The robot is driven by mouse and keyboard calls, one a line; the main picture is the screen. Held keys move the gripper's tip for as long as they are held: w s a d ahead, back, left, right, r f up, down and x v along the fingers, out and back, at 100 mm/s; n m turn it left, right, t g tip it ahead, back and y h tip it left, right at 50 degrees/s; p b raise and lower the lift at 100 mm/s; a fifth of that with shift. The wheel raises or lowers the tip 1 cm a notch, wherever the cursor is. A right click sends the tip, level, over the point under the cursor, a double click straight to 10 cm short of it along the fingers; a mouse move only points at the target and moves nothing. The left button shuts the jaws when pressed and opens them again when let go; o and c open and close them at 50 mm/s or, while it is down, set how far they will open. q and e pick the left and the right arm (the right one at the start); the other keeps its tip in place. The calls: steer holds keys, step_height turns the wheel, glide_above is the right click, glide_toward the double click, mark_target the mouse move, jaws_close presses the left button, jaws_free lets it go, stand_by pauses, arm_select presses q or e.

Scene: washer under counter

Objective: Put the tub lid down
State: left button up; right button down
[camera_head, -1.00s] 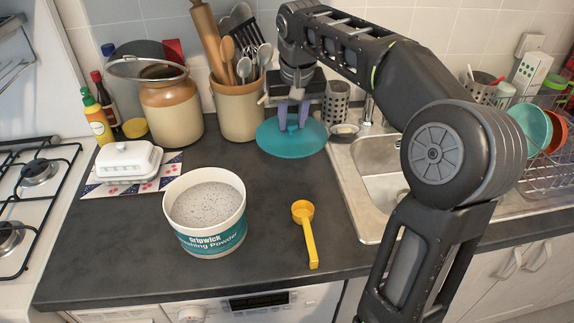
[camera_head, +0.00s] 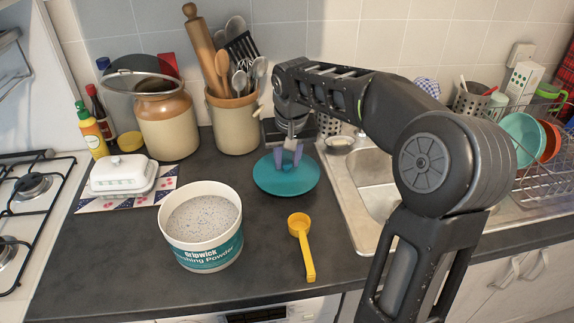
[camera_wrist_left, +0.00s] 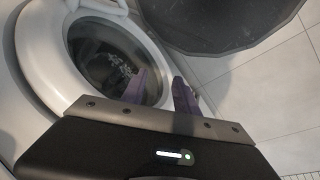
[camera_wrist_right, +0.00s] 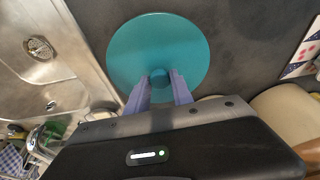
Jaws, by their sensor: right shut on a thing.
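The teal tub lid (camera_head: 286,180) is a round disc with a small knob at its centre, at the back of the dark counter left of the sink. It also shows in the right wrist view (camera_wrist_right: 158,50). My right gripper (camera_head: 288,158) is over it, shut on the knob (camera_wrist_right: 160,78). I cannot tell whether the lid touches the counter. The open washing powder tub (camera_head: 207,250), white with a teal label and full of speckled powder, stands to the front left. My left gripper (camera_wrist_left: 160,90) is open and empty in the left wrist view, in front of the washer door (camera_wrist_left: 105,60).
A yellow scoop (camera_head: 303,248) lies right of the tub. A utensil crock (camera_head: 236,124), a brown jar (camera_head: 166,125) and sauce bottles stand behind. A white butter dish (camera_head: 122,174) is at left, the sink (camera_head: 362,166) at right. Counter between tub and lid is clear.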

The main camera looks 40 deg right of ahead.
mark_target(290, 181)
steer(key=shift+f, duration=1.15)
steer(key=shift+f, duration=0.1)
steer(key=c, duration=1.1)
jaws_free()
steer(key=v, duration=1.2)
steer(key=shift+r, duration=0.2)
